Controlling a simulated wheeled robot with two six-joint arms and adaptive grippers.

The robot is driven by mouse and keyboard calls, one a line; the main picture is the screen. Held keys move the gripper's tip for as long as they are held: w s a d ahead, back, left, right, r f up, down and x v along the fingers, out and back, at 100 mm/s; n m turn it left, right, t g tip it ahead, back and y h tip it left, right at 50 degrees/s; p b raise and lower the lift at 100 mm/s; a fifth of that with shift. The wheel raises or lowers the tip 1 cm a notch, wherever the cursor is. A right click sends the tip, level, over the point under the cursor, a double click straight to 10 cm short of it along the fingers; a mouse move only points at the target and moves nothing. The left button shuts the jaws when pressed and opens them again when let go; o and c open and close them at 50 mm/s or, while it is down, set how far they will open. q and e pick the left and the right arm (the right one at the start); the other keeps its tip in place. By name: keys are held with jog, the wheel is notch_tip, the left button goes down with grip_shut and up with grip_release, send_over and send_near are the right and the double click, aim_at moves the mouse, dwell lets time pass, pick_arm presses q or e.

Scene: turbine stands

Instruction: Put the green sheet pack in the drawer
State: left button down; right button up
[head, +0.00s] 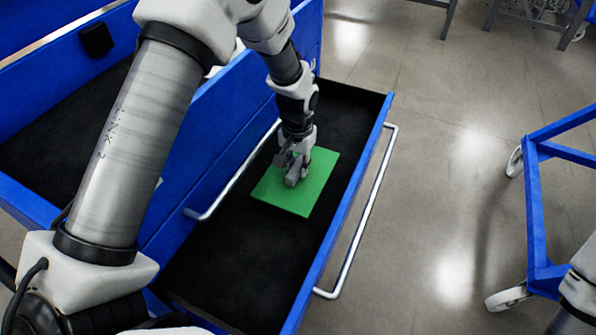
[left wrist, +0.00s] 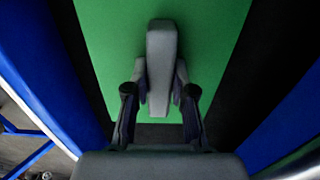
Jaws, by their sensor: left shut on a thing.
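The green sheet pack (head: 318,181) is a flat green rectangle inside the open blue drawer with a black floor (head: 225,255). A grey upright block stands on the middle of the pack; this grey block (left wrist: 160,60) shows clearly in the left wrist view, over the green surface (left wrist: 110,40). My left gripper (head: 292,168) reaches down into the drawer and is shut on this block, with one finger on each side. I cannot tell whether the pack rests on the drawer floor or hangs just above it. My right gripper is not in view.
The drawer has a silver handle (head: 363,215) along its outer right side. A blue cabinet wall (head: 215,120) rises on its left. A blue wheeled frame (head: 535,205) stands at the right. Open grey floor (head: 430,180) lies between drawer and frame.

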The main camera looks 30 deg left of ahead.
aim_at(298, 174)
pick_arm(q)
jog(key=shift+w+f, duration=0.15)
jog(key=shift+w, duration=0.15)
notch_tip(298, 174, down, 3)
jog(key=shift+s+r, duration=0.1)
jog(key=shift+r, duration=0.05)
jog(key=shift+f, duration=0.3)
jog(key=c, duration=1)
grip_release()
jog(key=shift+f, duration=0.1)
notch_tip(298, 174, up, 12)
jog(key=shift+r, duration=0.2)
